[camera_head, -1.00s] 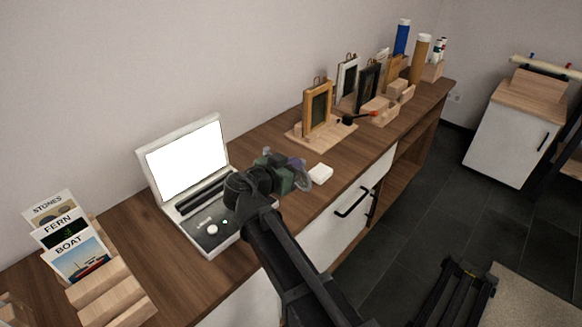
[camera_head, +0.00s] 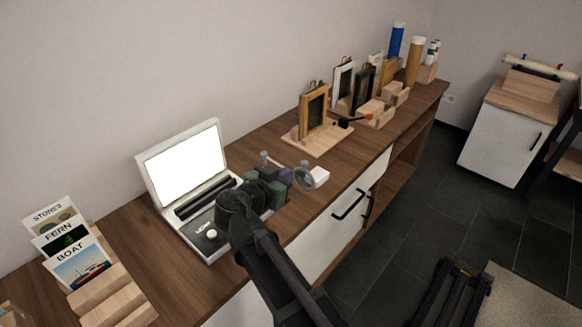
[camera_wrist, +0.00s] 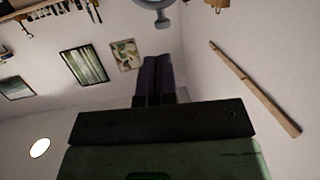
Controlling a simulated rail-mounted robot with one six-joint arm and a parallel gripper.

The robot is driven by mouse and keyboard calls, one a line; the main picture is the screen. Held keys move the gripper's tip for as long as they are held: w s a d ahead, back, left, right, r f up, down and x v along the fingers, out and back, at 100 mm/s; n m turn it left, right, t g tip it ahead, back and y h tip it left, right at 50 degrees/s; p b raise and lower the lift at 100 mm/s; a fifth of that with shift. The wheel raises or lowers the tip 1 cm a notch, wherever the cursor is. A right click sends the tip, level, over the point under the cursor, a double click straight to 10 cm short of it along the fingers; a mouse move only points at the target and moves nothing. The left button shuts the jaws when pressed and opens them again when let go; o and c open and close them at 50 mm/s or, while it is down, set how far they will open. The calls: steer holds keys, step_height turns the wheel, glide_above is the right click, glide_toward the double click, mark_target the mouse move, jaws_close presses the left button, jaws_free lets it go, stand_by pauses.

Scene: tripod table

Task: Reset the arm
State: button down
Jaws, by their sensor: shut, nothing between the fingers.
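My arm reaches over the brown counter (camera_head: 145,232) in the head view. My gripper (camera_head: 284,174) is a dark green and purple shape beside the open white case, above the counter. In the wrist view its two purple fingers (camera_wrist: 158,62) are together, with nothing held between them. Their tips point towards a wall with framed pictures. In the head view, a clear round piece with a grey handle (camera_head: 304,178) shows just right of the gripper, partly hidden by it; I cannot tell whether they touch.
The open white case (camera_head: 211,250) with a bright lid panel stands beside my arm. A wooden frame stand (camera_head: 318,138) and bottles stand farther back. Dark floor lies right of the counter.

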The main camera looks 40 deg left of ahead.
steer(key=p+v, duration=0.1)
steer(key=v, duration=0.6)
steer(key=shift+s+d, duration=0.25)
